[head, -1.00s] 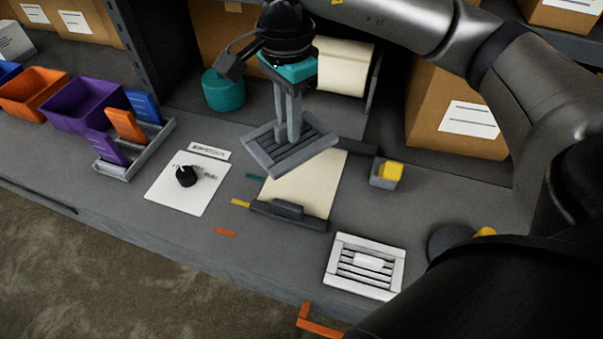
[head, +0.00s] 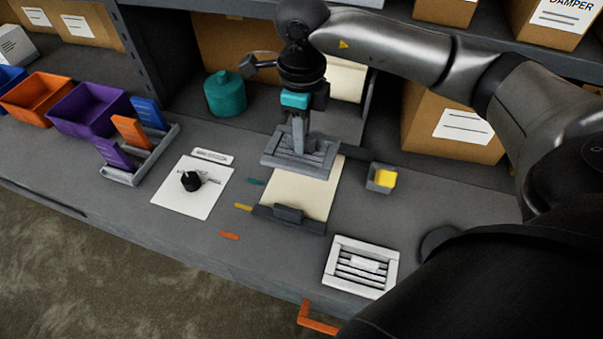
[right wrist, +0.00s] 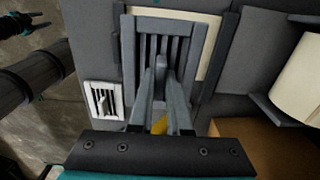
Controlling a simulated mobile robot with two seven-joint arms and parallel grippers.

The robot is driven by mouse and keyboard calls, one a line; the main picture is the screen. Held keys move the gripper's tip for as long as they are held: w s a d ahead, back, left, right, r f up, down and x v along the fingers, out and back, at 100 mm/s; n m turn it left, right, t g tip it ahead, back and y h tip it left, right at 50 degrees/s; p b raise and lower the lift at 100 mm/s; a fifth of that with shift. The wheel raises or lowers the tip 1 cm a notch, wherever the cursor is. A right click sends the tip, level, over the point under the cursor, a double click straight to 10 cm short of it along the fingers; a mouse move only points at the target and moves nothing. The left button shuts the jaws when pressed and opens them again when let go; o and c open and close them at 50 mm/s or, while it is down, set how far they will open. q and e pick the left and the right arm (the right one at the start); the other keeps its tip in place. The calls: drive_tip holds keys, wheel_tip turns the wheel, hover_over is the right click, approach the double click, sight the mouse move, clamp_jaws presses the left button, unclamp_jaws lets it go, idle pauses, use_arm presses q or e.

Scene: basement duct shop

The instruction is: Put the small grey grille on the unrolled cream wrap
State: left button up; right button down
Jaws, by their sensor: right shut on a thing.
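The small grey grille (head: 318,157) is slatted and lies about level in my right gripper (head: 299,148), which is shut on it. In the right wrist view the fingers (right wrist: 160,75) grip the middle of the grille (right wrist: 185,48). The unrolled cream wrap (head: 302,193) lies flat on the bench. The grille is over its far part and hides it there; I cannot tell whether they touch. Cream wrap also shows past the grille's edges in the wrist view (right wrist: 213,62). What looks like my left gripper (right wrist: 38,20) is small at the wrist view's top left, its jaws unclear.
A white grille (head: 360,266) lies to the right. A grey holder with a yellow block (head: 386,178) stands close to the wrap's right. A dark bar (head: 288,217) crosses its near end. A white sheet (head: 193,188) with a black item and a teal canister (head: 225,94) are left.

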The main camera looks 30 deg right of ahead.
wheel_tip(320, 180, down, 12)
drive_tip(key=shift+r, duration=0.25)
drive_tip(key=shift+f, duration=0.1)
drive_tip(key=c, duration=0.9)
unclamp_jaws()
drive_tip(key=shift+o, duration=0.2)
wheel_tip(320, 180, up, 12)
drive_tip(key=shift+r, duration=0.15)
